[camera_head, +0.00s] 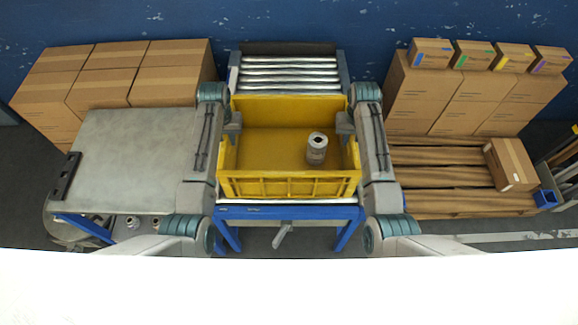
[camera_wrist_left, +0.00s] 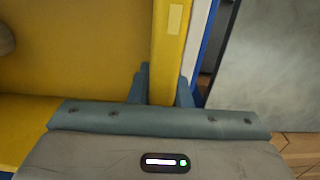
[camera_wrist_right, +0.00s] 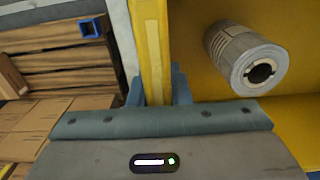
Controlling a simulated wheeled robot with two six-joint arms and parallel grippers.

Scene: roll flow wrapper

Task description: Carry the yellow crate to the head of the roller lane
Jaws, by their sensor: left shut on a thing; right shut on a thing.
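The yellow crate (camera_head: 290,186) is in the middle of the head view, upright, over the near end of the roller lane (camera_head: 290,72). A grey roll (camera_head: 317,149) stands inside it toward the right; it also shows in the right wrist view (camera_wrist_right: 246,58). My left gripper (camera_head: 233,124) is shut on the crate's left wall, whose rim runs between the fingers in the left wrist view (camera_wrist_left: 170,50). My right gripper (camera_head: 345,124) is shut on the right wall, seen in the right wrist view (camera_wrist_right: 151,50). Whether the crate's bottom touches the lane is hidden.
A grey table (camera_head: 125,160) stands at the left. Cardboard boxes (camera_head: 125,70) are stacked behind it, and more boxes (camera_head: 440,95) stand at the back right. A wooden pallet (camera_head: 440,180) with one small box (camera_head: 510,164) lies at the right. A blue frame (camera_head: 290,212) stands under the crate's near side.

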